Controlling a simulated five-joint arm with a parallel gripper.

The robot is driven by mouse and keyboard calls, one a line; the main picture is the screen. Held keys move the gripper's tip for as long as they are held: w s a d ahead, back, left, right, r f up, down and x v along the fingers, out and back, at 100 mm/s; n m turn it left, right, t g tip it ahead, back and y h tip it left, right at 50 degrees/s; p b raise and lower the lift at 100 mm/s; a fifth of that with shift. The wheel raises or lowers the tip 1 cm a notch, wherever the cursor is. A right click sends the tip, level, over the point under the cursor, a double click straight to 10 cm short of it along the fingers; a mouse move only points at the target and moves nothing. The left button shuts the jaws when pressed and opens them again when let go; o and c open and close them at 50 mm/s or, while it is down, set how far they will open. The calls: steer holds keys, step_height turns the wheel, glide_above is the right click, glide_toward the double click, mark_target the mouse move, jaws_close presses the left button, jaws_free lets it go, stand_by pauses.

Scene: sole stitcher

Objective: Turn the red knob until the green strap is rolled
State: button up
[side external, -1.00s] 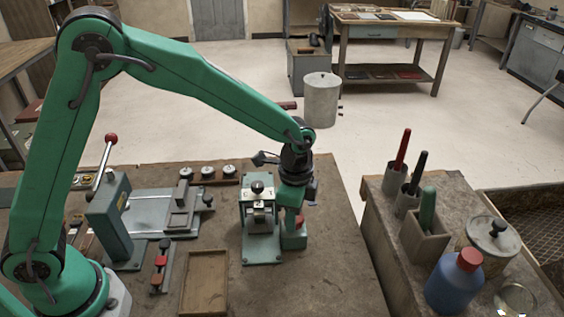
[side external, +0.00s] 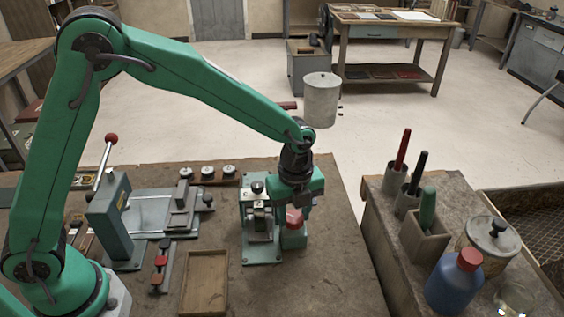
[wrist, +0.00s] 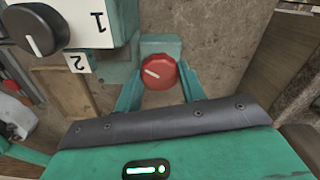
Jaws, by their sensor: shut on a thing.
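The red knob (side external: 294,217) sits low on the right side of the small green machine (side external: 262,250) on the bench. In the wrist view the knob (wrist: 158,72) is round, with a white pointer line slanting to lower right. My gripper (side external: 295,208) reaches down over it from above. In the wrist view its two green fingers (wrist: 160,82) stand on either side of the knob, and they are shut on it. I cannot pick out the green strap in either view.
A black knob (wrist: 38,30) beside white plates marked 1 and 2 is close to my fingers. A wooden tray (side external: 205,255) and a lever press (side external: 110,225) stand to the left. A side table at right holds a blue bottle (side external: 453,290) and tool cups.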

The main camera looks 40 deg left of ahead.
mark_target(294, 217)
steer(key=shift+r+m, duration=0.1)
steer(key=shift+m, duration=1.6)
steer(key=o, duration=1)
steer(key=shift+r, duration=3.9)
